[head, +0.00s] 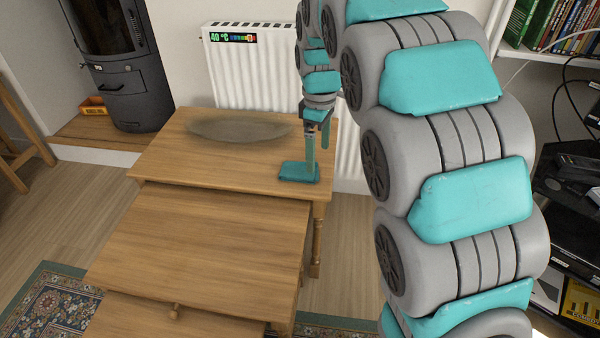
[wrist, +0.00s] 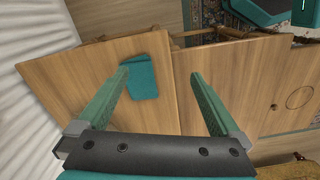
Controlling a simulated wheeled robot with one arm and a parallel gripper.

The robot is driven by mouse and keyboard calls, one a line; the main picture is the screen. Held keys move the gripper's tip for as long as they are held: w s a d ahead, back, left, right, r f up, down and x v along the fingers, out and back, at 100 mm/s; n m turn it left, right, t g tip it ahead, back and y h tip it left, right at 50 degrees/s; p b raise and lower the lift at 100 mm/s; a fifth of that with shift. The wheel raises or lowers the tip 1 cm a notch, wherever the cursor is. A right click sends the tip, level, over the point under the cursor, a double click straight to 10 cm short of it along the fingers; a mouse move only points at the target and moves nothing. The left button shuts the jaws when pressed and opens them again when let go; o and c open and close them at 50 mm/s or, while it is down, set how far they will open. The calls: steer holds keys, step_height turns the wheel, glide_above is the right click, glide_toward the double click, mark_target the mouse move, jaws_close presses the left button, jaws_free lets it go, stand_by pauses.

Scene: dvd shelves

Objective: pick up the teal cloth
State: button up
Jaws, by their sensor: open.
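The teal cloth (head: 299,172) lies flat and folded on the upper wooden table, near its right edge. It also shows in the wrist view (wrist: 143,80), beside the tip of the left finger. My gripper (head: 317,164) is above the cloth, pointing down, with its fingers apart. In the wrist view my gripper (wrist: 160,75) is open and nothing is between its fingers. The cloth lies near the left finger, partly behind its tip. I cannot tell whether that fingertip touches it.
The upper table (head: 185,165) carries a translucent, dark oval shape (head: 238,127) at the back. Lower nested tables (head: 200,225) stand in front. A white radiator (head: 255,70) is behind. A black stove (head: 128,85) stands at left, and a shelf of DVDs (head: 555,25) at upper right.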

mark_target(300, 167)
steer(key=w+a, duration=0.1)
steer(key=w+a+f+n, duration=0.1)
steer(key=w, duration=0.1)
steer(key=w+a+f+n, duration=0.1)
steer(key=w, duration=0.1)
steer(key=shift+a, duration=0.15)
steer(key=shift+w+a+f+n, duration=0.3)
steer(key=shift+w+a+n, duration=0.05)
steer(key=shift+w+n, duration=0.15)
steer(key=shift+f, duration=3.8)
steer(key=c, duration=1.1)
steer(key=shift+r, duration=0.15)
steer(key=shift+r, duration=1.35)
steer(key=shift+s+r, duration=0.2)
steer(key=shift+r, duration=0.15)
steer(key=s+a, duration=0.2)
steer(key=s, duration=0.3)
steer(key=s+a+r, duration=0.1)
steer(key=s, duration=0.3)
steer(key=s+a+b, duration=0.1)
steer(key=s+a, duration=0.1)
steer(key=s, duration=0.3)
steer(key=shift+s+a+r, duration=0.15)
steer(key=shift+s+a, duration=0.15)
